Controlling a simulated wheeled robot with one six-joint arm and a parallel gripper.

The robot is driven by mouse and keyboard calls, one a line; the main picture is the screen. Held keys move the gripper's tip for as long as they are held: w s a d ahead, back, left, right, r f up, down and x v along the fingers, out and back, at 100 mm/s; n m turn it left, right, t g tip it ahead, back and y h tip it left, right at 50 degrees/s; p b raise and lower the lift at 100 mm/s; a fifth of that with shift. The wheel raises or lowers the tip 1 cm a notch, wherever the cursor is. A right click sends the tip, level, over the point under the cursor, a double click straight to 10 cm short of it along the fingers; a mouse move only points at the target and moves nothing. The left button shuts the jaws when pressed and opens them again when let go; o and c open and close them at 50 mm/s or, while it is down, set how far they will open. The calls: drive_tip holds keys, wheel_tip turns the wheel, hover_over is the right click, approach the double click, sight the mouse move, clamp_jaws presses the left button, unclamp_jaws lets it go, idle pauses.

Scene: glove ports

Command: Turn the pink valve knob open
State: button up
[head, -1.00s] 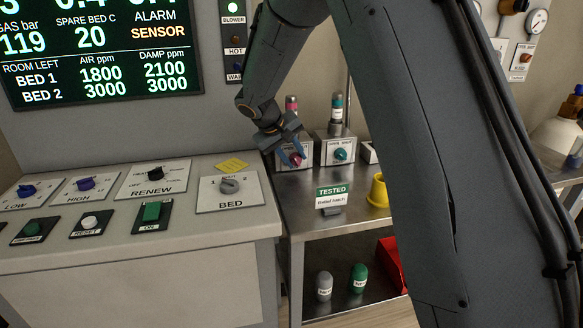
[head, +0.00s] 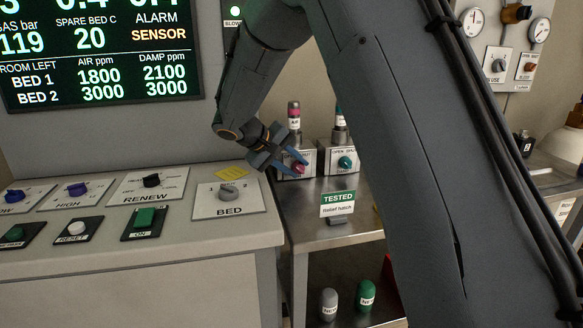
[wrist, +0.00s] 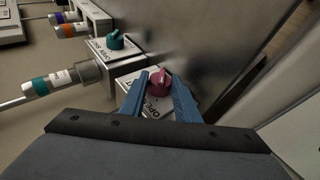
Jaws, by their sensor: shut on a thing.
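The pink valve knob (head: 299,169) sits on the front of a small grey valve box at the back of the steel bench. In the wrist view the knob (wrist: 160,83) stands between my two blue fingers, over a white label plate partly hidden by them. My gripper (wrist: 160,88) is shut on the knob. In the head view my gripper (head: 285,165) reaches the knob from the left, and one finger covers part of the label. The knob's exact pointer setting is hard to read.
A teal knob (head: 345,163) on a like box stands just to the right. A green TESTED sign (head: 337,203) stands in front on the bench. The console with the BED dial (head: 228,194) lies to the left. Grey and green canisters (head: 330,305) stand on the lower shelf.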

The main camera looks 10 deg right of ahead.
drive_tip(key=o, duration=1)
drive_tip(key=shift+o, duration=0.2)
drive_tip(key=b+v, duration=0.1)
drive_tip(key=v, duration=0.6)
drive_tip(key=shift+a+r, duration=0.25)
drive_tip(key=shift+s, duration=0.1)
